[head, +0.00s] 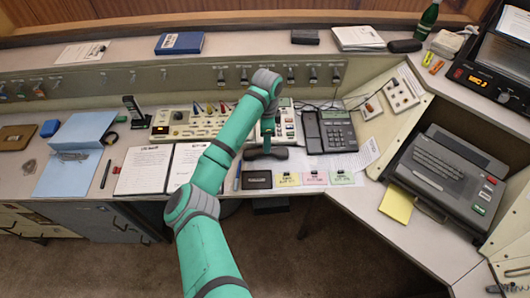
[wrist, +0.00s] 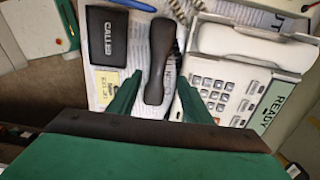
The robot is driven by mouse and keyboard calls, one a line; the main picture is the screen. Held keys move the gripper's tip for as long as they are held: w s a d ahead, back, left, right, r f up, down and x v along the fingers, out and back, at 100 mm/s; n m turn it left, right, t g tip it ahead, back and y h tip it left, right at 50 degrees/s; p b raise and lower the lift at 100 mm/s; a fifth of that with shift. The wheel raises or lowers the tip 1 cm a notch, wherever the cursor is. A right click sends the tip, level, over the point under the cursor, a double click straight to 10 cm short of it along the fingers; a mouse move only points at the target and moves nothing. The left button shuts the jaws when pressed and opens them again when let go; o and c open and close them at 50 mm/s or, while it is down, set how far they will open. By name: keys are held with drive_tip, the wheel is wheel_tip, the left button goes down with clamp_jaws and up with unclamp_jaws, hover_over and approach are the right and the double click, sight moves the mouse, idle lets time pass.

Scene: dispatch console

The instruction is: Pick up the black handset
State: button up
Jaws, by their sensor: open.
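The black handset (wrist: 160,50) lies on papers beside the desk telephone (wrist: 235,75) in the wrist view. Its near end is between the two green fingers of my gripper (wrist: 160,84), which is open, with a finger on either side. I cannot tell whether either finger touches it.
A black box marked CALLED (wrist: 107,36) and a yellow card (wrist: 107,86) lie left of the handset. A coiled cord (wrist: 180,12) runs near its far end. An open binder (head: 160,168) lies left of my arm. A grey typewriter-like machine (head: 448,172) stands at right.

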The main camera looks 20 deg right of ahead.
drive_tip(key=shift+w+a+f, duration=0.1)
drive_tip(key=shift+f, duration=0.7)
drive_tip(key=f, duration=0.4)
drive_tip(key=shift+s+f, duration=0.1)
drive_tip(key=shift+s, duration=0.2)
drive_tip(key=shift+a+f, duration=0.2)
drive_tip(key=shift+f, duration=0.1)
drive_tip(key=shift+d, duration=0.1)
clamp_jaws()
drive_tip(key=shift+r, duration=0.2)
